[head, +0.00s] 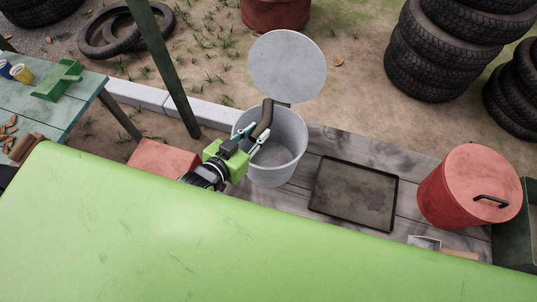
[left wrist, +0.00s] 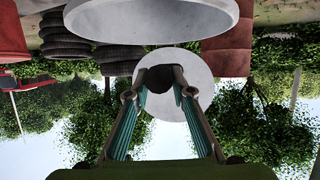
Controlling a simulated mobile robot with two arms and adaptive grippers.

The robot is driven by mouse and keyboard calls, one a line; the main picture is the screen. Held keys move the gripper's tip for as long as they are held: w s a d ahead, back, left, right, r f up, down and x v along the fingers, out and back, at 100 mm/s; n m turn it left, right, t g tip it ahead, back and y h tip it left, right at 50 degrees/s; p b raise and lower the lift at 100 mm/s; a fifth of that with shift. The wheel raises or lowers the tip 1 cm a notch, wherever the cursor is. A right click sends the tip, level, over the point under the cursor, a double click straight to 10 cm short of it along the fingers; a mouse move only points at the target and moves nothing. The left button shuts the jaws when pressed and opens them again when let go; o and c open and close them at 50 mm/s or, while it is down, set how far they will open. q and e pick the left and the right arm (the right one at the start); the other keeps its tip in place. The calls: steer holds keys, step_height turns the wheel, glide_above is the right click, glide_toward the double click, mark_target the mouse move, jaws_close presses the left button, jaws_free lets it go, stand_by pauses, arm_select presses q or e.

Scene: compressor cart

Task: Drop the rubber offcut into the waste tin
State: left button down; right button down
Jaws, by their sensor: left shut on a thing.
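The rubber offcut (head: 264,119) is a dark brown, curved piece. My left gripper (head: 258,137) is shut on it and holds it over the left part of the waste tin's mouth in the head view. The waste tin (head: 277,175) is a light grey, round, open container with its round lid (head: 287,66) swung up behind it. In the left wrist view the offcut (left wrist: 160,77) shows dark between the fingertips, with the lid (left wrist: 186,110) behind and the tin (left wrist: 150,22) at the top. My right gripper is not in view.
A black tray (head: 353,195) lies right of the tin on grey boards. A lidded red bin (head: 455,190) stands farther right. A green surface (head: 200,240) fills the foreground. A teal table (head: 75,108) stands at left, and tyres (head: 430,50) are stacked behind.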

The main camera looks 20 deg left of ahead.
arm_select(q)
steer(key=shift+f, duration=0.25)
steer(key=c, duration=1.7)
jaws_free()
steer(key=v, duration=1.2)
steer(key=shift+f, duration=0.1)
